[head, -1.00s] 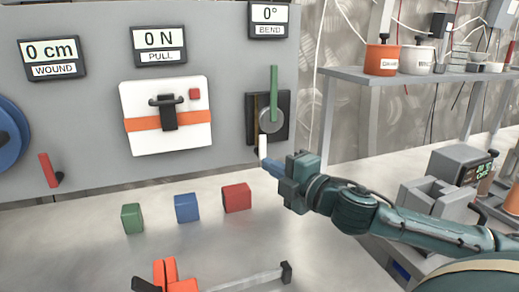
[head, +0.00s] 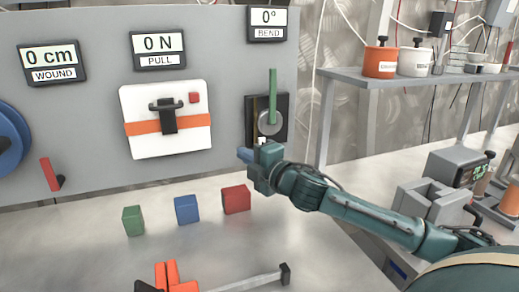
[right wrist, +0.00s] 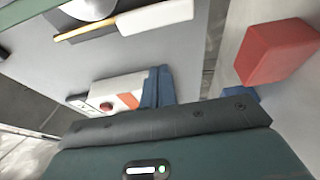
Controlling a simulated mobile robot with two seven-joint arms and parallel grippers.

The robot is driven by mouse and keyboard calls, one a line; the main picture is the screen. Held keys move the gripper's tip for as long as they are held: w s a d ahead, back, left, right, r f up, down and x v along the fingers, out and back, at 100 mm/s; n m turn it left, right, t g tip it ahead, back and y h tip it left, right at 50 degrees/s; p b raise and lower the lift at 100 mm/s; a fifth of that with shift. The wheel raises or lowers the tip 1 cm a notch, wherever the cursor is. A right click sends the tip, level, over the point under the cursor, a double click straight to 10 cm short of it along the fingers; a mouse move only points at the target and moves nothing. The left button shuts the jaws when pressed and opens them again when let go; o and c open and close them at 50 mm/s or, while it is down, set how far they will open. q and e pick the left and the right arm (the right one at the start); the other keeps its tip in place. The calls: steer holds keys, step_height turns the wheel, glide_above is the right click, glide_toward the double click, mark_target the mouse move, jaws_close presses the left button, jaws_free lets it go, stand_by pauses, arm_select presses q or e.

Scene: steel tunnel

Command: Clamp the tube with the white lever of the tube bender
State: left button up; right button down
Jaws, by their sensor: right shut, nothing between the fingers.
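The tube bender is a dark plate (head: 283,103) at the right end of the grey panel, with a grey disc (head: 269,122) and an upright green handle (head: 272,95). A thin yellow tube (right wrist: 85,33) runs beside the disc. Contact with the lever cannot be told. My left gripper is out of view.
A red block (head: 236,199), a blue block (head: 186,209) and a green block (head: 133,220) stand on the bench below. A white box with an orange band (head: 165,119) is on the panel to the left. The bend display (head: 266,23) reads 0°.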

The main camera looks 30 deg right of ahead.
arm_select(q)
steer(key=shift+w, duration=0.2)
arm_select(e)
steer(key=shift+d, duration=1.9)
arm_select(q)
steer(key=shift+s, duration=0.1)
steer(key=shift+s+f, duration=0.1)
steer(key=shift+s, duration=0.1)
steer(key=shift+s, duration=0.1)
arm_select(e)
steer(key=shift+w, duration=0.1)
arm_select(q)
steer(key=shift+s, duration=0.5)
arm_select(e)
steer(key=shift+d+r+m, duration=0.1)
steer(key=shift+m, duration=0.4)
